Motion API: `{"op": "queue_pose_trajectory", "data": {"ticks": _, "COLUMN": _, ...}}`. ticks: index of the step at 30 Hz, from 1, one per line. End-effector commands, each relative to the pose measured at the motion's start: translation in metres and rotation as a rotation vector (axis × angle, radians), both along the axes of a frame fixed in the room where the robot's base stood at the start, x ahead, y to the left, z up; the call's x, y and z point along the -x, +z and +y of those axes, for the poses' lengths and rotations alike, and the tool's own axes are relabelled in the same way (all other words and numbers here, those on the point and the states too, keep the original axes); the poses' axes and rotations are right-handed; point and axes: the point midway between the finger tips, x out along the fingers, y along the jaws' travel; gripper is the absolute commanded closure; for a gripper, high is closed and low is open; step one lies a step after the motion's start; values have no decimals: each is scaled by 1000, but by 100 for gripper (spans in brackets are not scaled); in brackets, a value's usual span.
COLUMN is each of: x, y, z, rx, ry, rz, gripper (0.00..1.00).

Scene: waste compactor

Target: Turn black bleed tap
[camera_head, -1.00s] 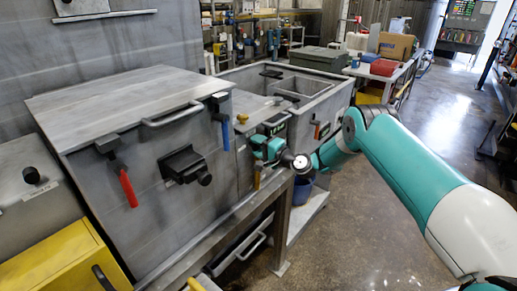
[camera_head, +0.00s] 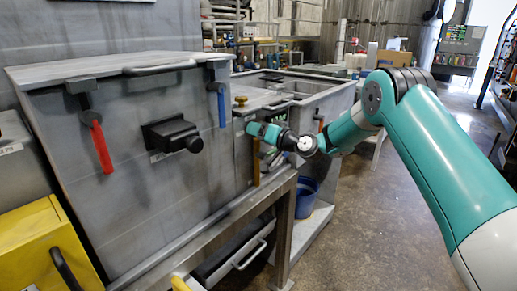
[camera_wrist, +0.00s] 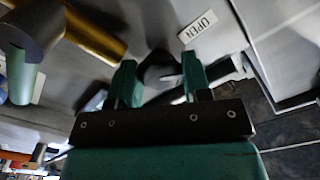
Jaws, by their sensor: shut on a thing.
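The black bleed tap (camera_wrist: 157,66) shows in the wrist view as a dark rounded knob between the two teal fingers of my gripper (camera_wrist: 160,80). My gripper is shut on it.
A yellow handle (camera_head: 256,170) hangs just below my gripper. To the left are a blue-handled latch (camera_head: 221,107), a black box with a knob (camera_head: 172,134) and a red-handled latch (camera_head: 101,147). A blue bucket (camera_head: 306,197) stands below right. The floor at right is clear.

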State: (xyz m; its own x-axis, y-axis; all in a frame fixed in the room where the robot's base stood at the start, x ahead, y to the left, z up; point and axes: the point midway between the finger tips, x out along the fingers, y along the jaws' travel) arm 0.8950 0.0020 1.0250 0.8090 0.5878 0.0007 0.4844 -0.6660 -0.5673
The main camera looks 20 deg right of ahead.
Motion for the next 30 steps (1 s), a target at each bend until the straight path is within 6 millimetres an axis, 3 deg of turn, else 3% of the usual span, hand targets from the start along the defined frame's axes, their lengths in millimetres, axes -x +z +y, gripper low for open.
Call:
{"op": "queue_pose_trajectory", "data": {"ticks": 1, "x": 0, "y": -10, "z": 0, "rx": 37, "ry": -1, "rz": -29, "gripper": 79}}
{"op": "queue_pose_trajectory", "data": {"ticks": 15, "x": 0, "y": -6, "z": 0, "rx": 318, "ry": -1, "rz": -231, "gripper": 79}}
{"op": "queue_pose_trajectory", "data": {"ticks": 30, "x": 0, "y": -1, "z": -1, "rx": 406, "ry": -1, "rz": -292, "gripper": 79}}
